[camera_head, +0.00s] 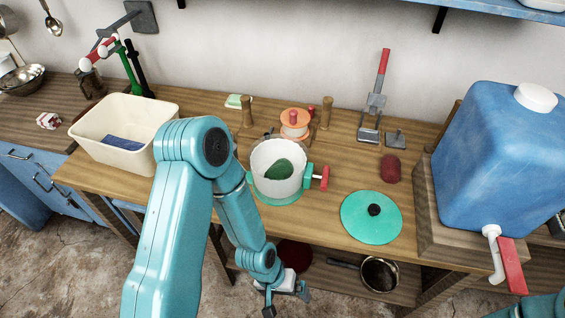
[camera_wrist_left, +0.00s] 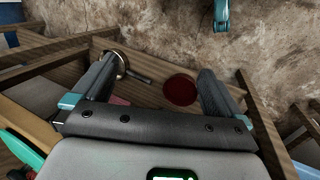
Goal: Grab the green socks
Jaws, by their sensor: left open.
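A dark green bundle (camera_head: 279,168), which looks like the green socks, lies inside a white tub (camera_head: 262,185) with a teal base on the wooden table. My left gripper (camera_head: 286,298) is low in front of the table's front edge, below and nearer than the tub. In the left wrist view my left gripper (camera_wrist_left: 158,78) has its fingers spread wide with nothing between them. The socks do not show in that view. My right gripper is out of view.
A teal lid (camera_head: 371,217) lies right of the tub. A cream basin (camera_head: 118,163) with blue cloth stands left. A blue water container (camera_head: 497,160) is at right. A lower shelf (camera_head: 330,285) holds a pan (camera_head: 380,273) and a dark red disc (camera_wrist_left: 180,90).

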